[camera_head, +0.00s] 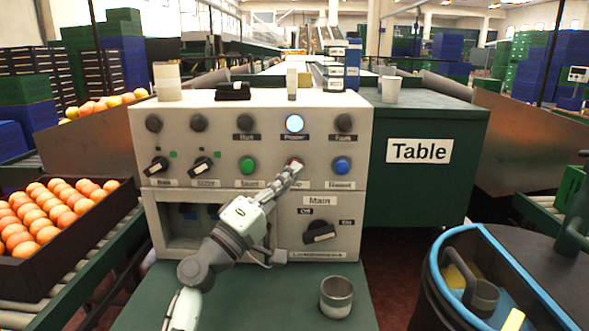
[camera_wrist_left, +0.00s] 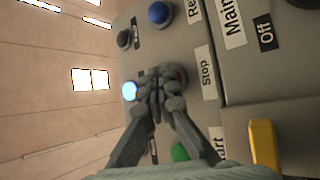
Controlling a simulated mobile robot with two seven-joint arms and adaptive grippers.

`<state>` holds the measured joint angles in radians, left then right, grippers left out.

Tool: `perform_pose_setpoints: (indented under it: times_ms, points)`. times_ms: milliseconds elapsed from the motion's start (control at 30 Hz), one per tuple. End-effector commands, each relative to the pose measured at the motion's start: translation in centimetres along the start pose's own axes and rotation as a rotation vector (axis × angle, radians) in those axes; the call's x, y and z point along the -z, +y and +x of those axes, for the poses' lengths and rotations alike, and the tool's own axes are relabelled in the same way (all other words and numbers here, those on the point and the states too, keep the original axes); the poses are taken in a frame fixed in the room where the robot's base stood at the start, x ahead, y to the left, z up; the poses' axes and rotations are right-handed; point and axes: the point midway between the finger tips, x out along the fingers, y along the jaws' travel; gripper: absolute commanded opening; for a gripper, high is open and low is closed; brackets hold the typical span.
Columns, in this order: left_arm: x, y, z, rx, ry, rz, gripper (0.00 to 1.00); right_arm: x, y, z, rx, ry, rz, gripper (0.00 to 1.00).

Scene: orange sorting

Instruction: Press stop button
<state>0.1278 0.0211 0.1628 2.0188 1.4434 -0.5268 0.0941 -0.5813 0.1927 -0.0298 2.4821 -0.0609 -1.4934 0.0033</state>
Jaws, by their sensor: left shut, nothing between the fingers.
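The control panel (camera_head: 220,225) is a light grey box facing me. In the left wrist view, the shut fingertips (camera_wrist_left: 158,82) overlap the button. I cannot tell whether they touch it. My right gripper is not in view.
A lit white-blue lamp (camera_head: 294,123) sits above the stop button's place. The Main switch (camera_head: 319,232) is lower right on the panel. A metal cup (camera_head: 336,297) stands on the green surface in front. A crate of oranges (camera_head: 115,212) is at left, a blue-rimmed bin (camera_head: 432,275) at right.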

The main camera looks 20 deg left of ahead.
Motion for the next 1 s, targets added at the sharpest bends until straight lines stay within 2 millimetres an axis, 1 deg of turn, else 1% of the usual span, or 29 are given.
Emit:
perform_pose_setpoints:
  times_ms: [233, 600, 900, 1000]
  points:
    - [0.0, 0.1, -0.1, 0.000, 0.002, 0.001, 0.00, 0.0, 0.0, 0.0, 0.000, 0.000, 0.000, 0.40]
    - [-0.9, 1.0, -1.4, 0.000, 0.000, 0.001, 0.00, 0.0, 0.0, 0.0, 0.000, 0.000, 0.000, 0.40]
    - [-1.0, 1.0, -1.4, 0.000, 0.000, 0.001, 0.00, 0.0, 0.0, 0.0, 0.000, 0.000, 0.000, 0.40]
    - [-1.3, 1.2, -1.8, 0.000, 0.000, 0.001, 0.00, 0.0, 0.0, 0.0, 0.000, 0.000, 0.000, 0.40]
